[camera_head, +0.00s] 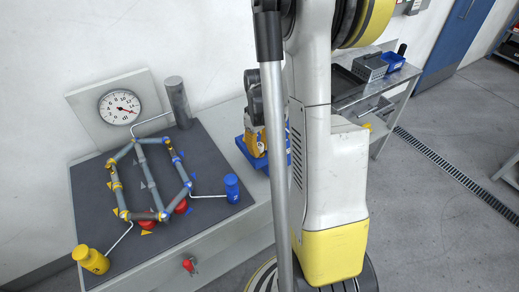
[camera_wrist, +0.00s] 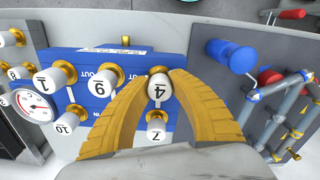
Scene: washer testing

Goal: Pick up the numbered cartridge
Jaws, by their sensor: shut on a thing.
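A white cartridge marked 4 (camera_wrist: 159,90) with a brass end is between the two yellow fingers of my gripper (camera_wrist: 158,74) in the wrist view. The fingertips close around it near the brass end. It is in front of the blue block (camera_wrist: 90,60), and I cannot tell whether it still sits in it. Cartridges marked 9 (camera_wrist: 104,83), 1 (camera_wrist: 46,82), 7 (camera_wrist: 156,130) and 10 (camera_wrist: 68,123) are around it. In the head view my gripper (camera_head: 256,146) is over the blue block (camera_head: 248,155), partly hidden by my arm; the cartridge is not visible there.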

